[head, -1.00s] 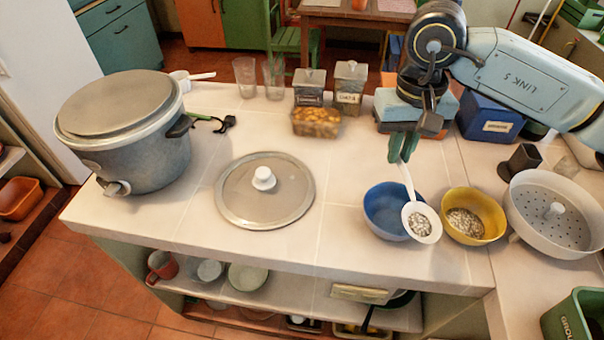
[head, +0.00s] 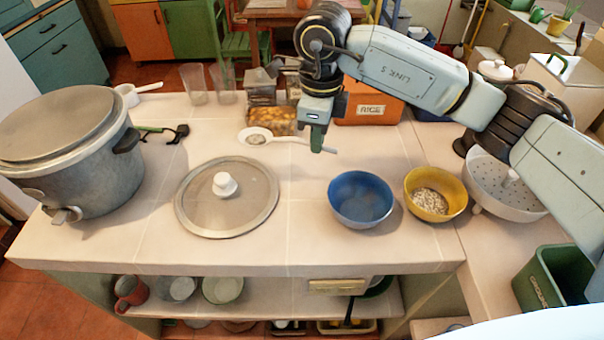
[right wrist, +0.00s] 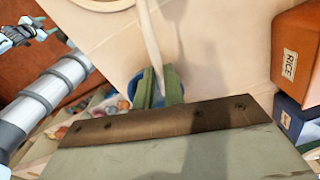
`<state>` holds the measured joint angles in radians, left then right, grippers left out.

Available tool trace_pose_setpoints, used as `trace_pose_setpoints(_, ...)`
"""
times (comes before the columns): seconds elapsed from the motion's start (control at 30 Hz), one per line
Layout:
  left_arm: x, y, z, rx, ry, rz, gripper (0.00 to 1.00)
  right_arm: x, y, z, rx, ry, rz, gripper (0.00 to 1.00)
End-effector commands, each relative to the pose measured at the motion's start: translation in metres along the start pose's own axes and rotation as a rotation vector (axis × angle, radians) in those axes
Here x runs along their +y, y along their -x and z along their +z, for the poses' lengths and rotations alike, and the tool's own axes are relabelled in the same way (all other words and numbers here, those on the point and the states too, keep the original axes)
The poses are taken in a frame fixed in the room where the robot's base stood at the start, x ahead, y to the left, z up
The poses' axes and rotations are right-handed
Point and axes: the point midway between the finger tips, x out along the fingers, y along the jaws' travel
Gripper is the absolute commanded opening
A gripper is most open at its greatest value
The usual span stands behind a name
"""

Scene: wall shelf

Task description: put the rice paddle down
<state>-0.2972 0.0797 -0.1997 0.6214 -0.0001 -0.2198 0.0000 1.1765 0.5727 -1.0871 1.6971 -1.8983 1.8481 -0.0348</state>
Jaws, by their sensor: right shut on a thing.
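The white rice paddle (head: 288,138) is in my right gripper (head: 317,140), which is shut on its handle. In the head view the paddle lies roughly level, its round head to the left, in front of the clear food container. A greyish patch shows in its head. I cannot tell whether it touches the counter (head: 300,190). In the right wrist view the green fingers (right wrist: 158,88) close around the white handle (right wrist: 150,42), and part of the head shows at the top edge.
A blue bowl (head: 361,200) and a yellow bowl (head: 433,195) with grains stand at the right, beside a white strainer (head: 490,187). A lid (head: 205,205) and big pot (head: 75,150) are left. A rice box (head: 368,106) stands behind. Counter between lid and blue bowl is clear.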

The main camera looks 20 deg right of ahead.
Motion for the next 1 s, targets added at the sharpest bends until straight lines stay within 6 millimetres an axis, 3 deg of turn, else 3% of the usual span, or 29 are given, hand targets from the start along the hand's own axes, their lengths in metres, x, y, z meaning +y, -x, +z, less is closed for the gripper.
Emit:
trace_pose_setpoints(0.3, 0.001, -0.007, 0.003, -0.003, 0.0, 0.001, 0.53, -0.003, -0.016, 0.018, -0.001, -0.735, -0.002, 0.0)
trace_pose_setpoints(0.5, 0.001, -0.009, 0.004, -0.004, 0.0, 0.001, 0.53, -0.004, -0.022, 0.026, -0.001, -1.103, -0.003, 0.0)
trace_pose_setpoints(0.73, 0.001, -0.01, 0.004, -0.004, 0.0, 0.001, 0.53, -0.004, -0.029, 0.03, 0.001, -1.296, -0.004, 0.0)
trace_pose_setpoints(1.0, 0.001, -0.011, 0.004, -0.005, 0.0, 0.001, 0.53, -0.003, -0.076, 0.029, 0.003, -1.311, -0.003, 0.0)
